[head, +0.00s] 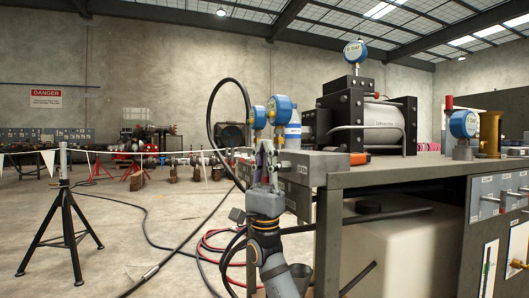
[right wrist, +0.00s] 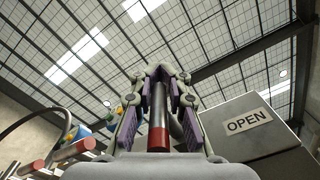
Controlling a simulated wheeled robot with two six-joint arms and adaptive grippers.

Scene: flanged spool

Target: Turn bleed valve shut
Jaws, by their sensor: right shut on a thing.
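The bleed valve handle (right wrist: 158,128), a steel rod with a red end, stands between the fingers of my right gripper (right wrist: 158,80) in the right wrist view. The gripper is shut on it, purple pads on both sides. In the head view my right gripper (head: 266,150) points up at the left end of the bench, just below two blue gauges; it hides the handle there. A grey block beside the handle carries an OPEN label (right wrist: 247,121). The valve body is hidden behind the fingers. My left gripper is not in view.
The bench (head: 400,174) fills the right side, with a pump (head: 382,125), a 0 BAR gauge (head: 355,52) and a brass cylinder (head: 489,133). Other red-ended rods (right wrist: 75,149) lie left of the gripper.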

